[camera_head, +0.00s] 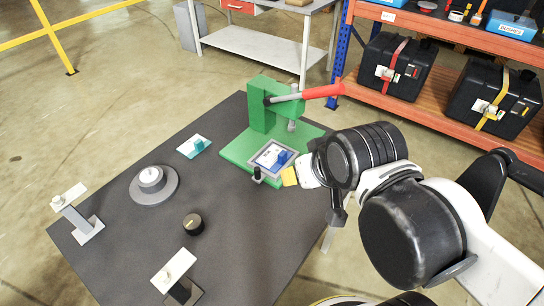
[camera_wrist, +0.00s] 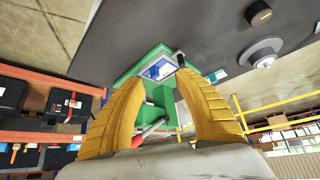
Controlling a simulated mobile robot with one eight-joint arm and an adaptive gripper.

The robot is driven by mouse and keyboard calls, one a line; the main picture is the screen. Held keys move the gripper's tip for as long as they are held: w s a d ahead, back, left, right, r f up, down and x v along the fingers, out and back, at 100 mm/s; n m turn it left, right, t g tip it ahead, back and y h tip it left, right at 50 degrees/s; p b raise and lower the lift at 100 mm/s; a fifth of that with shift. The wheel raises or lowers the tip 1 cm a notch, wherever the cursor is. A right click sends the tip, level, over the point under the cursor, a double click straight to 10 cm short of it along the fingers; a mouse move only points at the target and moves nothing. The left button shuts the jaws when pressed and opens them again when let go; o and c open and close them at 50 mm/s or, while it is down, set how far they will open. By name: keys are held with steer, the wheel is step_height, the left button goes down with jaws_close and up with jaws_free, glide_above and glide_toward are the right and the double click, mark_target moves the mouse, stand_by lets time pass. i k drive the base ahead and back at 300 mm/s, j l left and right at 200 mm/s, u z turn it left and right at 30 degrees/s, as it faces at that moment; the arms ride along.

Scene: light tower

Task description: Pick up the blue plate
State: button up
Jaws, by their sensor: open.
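My gripper (camera_head: 290,176) is just to the right and front of the frame in the head view, with yellow fingers. In the wrist view, my gripper (camera_wrist: 161,67) is open and empty, and the plate lies beyond the fingertips. I cannot tell the exact gap to the plate.
The green press (camera_head: 262,108) with its red lever (camera_head: 322,91) stands behind the plate. A small black post (camera_head: 257,174) is at the frame's front corner. A white and teal piece (camera_head: 195,146), a round grey dial (camera_head: 153,184) and a black knob (camera_head: 193,224) stand on the dark table (camera_head: 245,230).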

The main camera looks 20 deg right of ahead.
mark_target(274, 158)
steer(key=k+z, duration=0.1)
steer(key=z, duration=0.25)
steer(key=k+l+z, duration=0.1)
steer(key=z, duration=0.25)
steer(key=k+l+z, duration=0.1)
steer(key=z, duration=0.25)
